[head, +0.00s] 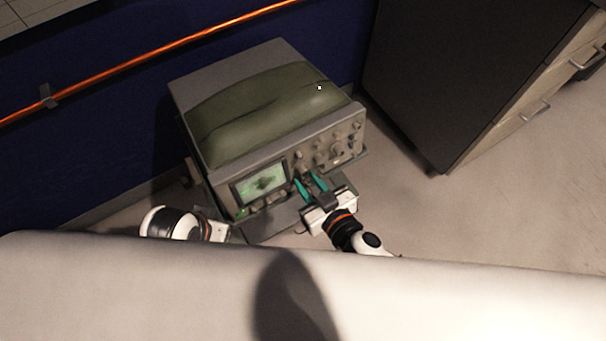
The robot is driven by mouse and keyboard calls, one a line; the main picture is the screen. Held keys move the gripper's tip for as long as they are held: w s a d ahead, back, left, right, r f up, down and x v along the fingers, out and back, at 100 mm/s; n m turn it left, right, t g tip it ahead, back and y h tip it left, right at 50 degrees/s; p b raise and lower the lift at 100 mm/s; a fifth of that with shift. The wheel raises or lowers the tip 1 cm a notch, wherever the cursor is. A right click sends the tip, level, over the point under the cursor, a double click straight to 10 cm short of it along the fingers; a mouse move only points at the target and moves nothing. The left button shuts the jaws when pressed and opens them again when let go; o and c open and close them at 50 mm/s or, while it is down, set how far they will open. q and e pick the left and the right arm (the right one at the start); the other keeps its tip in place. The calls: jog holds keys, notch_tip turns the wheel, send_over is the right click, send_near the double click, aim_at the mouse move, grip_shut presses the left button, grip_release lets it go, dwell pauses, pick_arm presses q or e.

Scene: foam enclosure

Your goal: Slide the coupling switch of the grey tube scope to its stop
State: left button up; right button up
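The grey tube scope (352,128) stands tilted in the picture, with a green screen (262,184) at the left of its front panel and several knobs at the right. A dark green padded cover lies on its top. My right gripper (309,184) is at the lower middle of the front panel, its two teal fingers apart and pointing at the panel. I cannot tell whether the fingertips touch it. The coupling switch is too small to make out, and the fingers cover part of the panel. Of my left arm, a white and orange part (185,224) shows at the lower left; its fingers are hidden.
A dark cabinet (450,75) with light drawers stands at the right. A blue wall (120,95) with an orange pipe (150,63) runs behind the scope. A large pale surface fills the bottom of the view. The floor between scope and cabinet is clear.

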grip_shut()
pick_arm(q)
jog(key=shift+w+f, duration=0.15)
jog(key=shift+f, duration=0.05)
pick_arm(e)
jog(key=shift+w+d, duration=0.2)
jog(key=shift+d, duration=0.1)
dwell(0.5)
jog(key=shift+o, duration=1.3)
grip_release()
jog(key=shift+s, duration=0.15)
pick_arm(q)
jog(key=shift+w+f, duration=0.2)
jog(key=shift+f, duration=0.5)
pick_arm(e)
jog(key=v, duration=0.4)
jog(key=shift+s+d, duration=0.1)
